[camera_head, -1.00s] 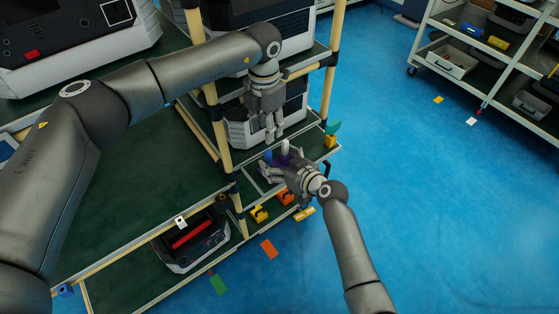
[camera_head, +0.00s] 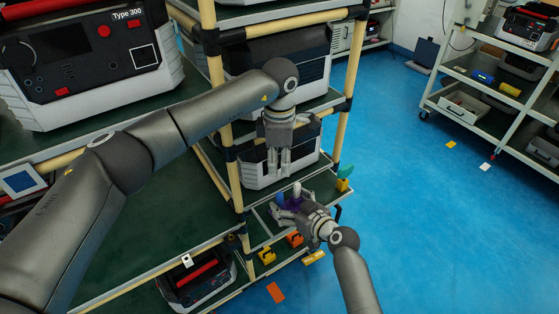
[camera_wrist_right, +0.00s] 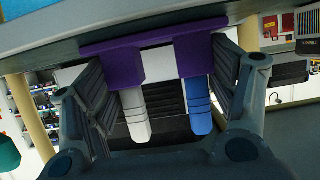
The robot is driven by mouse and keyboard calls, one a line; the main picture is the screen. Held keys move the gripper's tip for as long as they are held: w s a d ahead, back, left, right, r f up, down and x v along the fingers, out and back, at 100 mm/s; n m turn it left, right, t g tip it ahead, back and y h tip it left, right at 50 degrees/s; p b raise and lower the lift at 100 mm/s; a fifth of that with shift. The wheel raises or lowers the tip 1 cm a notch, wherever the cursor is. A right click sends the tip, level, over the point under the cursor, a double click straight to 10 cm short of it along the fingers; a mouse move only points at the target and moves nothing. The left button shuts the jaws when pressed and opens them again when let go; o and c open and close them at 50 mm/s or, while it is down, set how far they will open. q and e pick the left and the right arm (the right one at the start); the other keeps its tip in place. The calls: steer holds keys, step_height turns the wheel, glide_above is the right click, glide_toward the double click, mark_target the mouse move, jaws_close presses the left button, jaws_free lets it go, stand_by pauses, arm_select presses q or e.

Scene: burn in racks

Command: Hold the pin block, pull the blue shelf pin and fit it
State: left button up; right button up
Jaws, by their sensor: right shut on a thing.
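The purple pin block (camera_wrist_right: 120,68) lies between the two fingers of my right gripper (camera_wrist_right: 165,70) in the right wrist view. A white pin (camera_wrist_right: 134,112) and the blue shelf pin (camera_wrist_right: 199,95) stick out of it side by side. In the head view the purple block (camera_head: 281,198) shows small at my right gripper (camera_head: 290,202), with a white upright piece (camera_head: 297,188) beside it. My left gripper (camera_head: 279,171) hangs fingers down just above and left of that piece, apparently apart from it. Its finger gap is too small to read. The blue pin is hard to make out there.
A tan-post rack with green shelves (camera_head: 125,222) surrounds the work spot, and a boxy device (camera_head: 255,170) stands behind my left gripper. Yellow (camera_head: 266,256) and orange (camera_head: 295,239) blocks sit at the rack's lower edge.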

mark_target(279, 193)
arm_select(q)
steer(key=shift+m, duration=0.3)
step_height(279, 193, down, 12)
steer(key=shift+r, duration=0.1)
stand_by(0.3)
jaws_close()
